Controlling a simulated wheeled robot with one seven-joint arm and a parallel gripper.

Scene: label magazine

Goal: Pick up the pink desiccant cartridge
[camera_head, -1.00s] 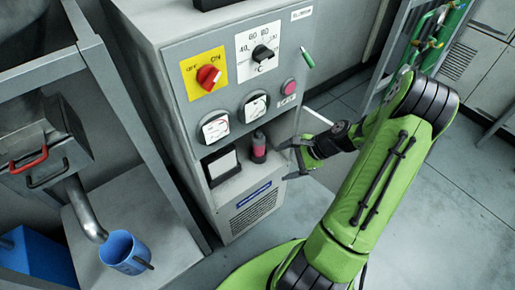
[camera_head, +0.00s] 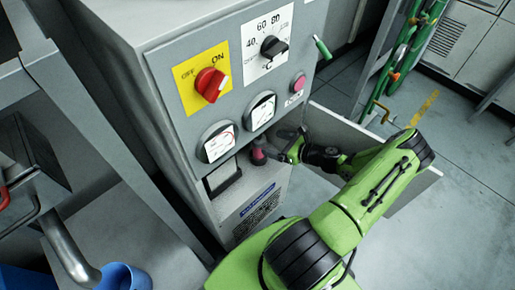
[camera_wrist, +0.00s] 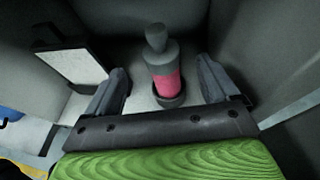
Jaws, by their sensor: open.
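The pink desiccant cartridge (camera_wrist: 167,84) stands upright in a dark round seat inside the cabinet's recess. It has a pink body, a grey top and a rounded knob. In the head view the cartridge (camera_head: 258,155) shows small at the recess's right side, partly covered by my gripper. My gripper (camera_wrist: 163,82) is open in the wrist view, with one finger on each side of the cartridge and a gap visible at both sides. In the head view my gripper (camera_head: 279,148) reaches in from the right.
A dark-framed white panel (camera_wrist: 75,66) stands left of the cartridge. The cabinet front (camera_head: 232,108) above the recess carries a red knob (camera_head: 210,84), gauges and a black dial. A pale panel (camera_head: 345,128) stands right of the cabinet, behind my arm. A blue mug (camera_head: 123,277) is at lower left.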

